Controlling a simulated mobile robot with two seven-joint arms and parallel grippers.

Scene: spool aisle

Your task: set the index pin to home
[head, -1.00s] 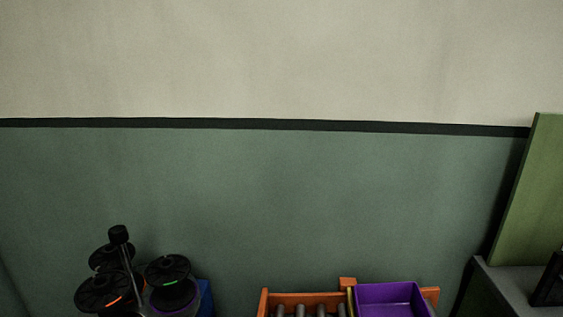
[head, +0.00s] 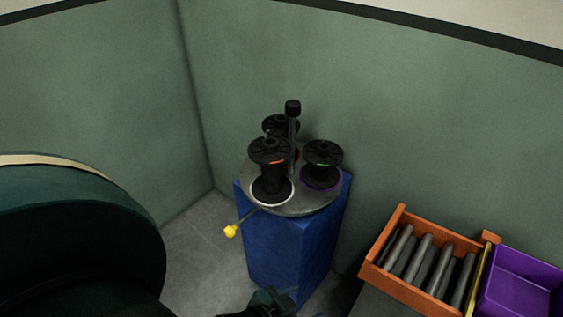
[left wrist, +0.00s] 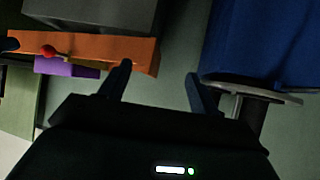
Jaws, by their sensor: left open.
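A round grey turntable (head: 310,207) with several black spools (head: 272,182) and a black-topped post stands on a blue pedestal (head: 285,251). A short rod with a yellow knob (head: 230,231) sticks out at the turntable's front left; I cannot tell whether it is the index pin. My left gripper (head: 277,300) is low, in front of the pedestal and apart from the knob. In the left wrist view its jaws (left wrist: 155,82) are open with nothing between them, and the pedestal (left wrist: 250,40) is at upper right. The yellow knob is not visible there. My right gripper is not in view.
An orange roller tray (head: 398,285) and a purple bin (head: 522,284) stand at the right. A red knob (left wrist: 47,51) shows by an orange part in the left wrist view. Green walls (head: 90,90) meet behind the pedestal. Grey floor (head: 198,235) is clear left of it.

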